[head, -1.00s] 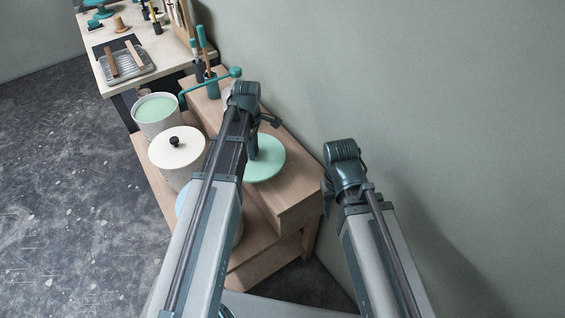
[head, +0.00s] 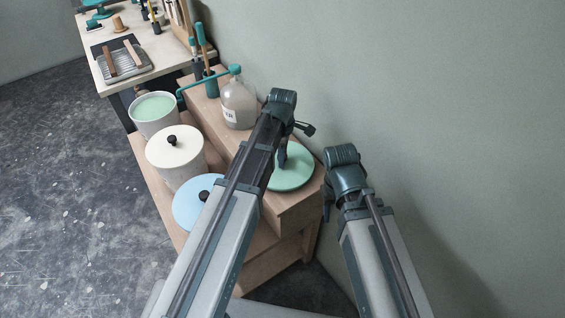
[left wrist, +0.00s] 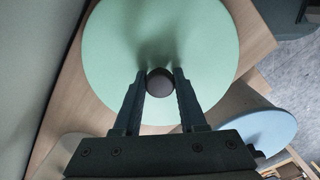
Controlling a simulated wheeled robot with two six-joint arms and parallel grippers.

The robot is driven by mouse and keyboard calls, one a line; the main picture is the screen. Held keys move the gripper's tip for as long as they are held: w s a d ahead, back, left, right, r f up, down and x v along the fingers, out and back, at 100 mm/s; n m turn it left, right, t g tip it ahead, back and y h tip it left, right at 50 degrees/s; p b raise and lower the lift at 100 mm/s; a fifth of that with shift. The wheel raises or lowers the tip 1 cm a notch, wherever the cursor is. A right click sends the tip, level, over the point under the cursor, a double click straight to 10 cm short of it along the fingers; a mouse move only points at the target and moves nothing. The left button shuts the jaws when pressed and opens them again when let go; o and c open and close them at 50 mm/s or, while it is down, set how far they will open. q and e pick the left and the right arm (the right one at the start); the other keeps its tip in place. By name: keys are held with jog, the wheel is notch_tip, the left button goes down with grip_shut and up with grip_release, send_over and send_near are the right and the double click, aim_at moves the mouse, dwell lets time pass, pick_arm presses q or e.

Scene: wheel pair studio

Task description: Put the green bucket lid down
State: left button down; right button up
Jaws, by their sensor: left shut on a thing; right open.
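The green bucket lid (head: 291,168) is a round pale green disc over the near end of the wooden upper shelf. It fills much of the left wrist view (left wrist: 110,50), with its dark round knob (left wrist: 160,81) in the middle. My left gripper (head: 281,162) is shut on that knob, its two fingers (left wrist: 160,84) on either side of it. Whether the lid touches the shelf or hangs just above it, I cannot tell. My right gripper (head: 327,208) is open and empty, to the right of the shelf by the wall.
An open white bucket (head: 156,117) with green contents stands on the lower shelf. Beside it are a bucket with a white lid (head: 174,146) and one with a blue lid (head: 190,205). A glass jug (head: 239,103) stands on the upper shelf (head: 290,205).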

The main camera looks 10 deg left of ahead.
pick_arm(q)
jog(key=shift+f, duration=0.6)
pick_arm(e)
jog(key=shift+f, duration=0.65)
pick_arm(q)
jog(key=shift+f, duration=0.1)
jog(key=shift+f+b, duration=0.15)
jog(key=shift+b, duration=0.2)
jog(key=shift+c, duration=2.3)
grip_release()
pick_arm(e)
jog(key=shift+f, duration=0.15)
pick_arm(q)
jog(key=shift+r, duration=0.25)
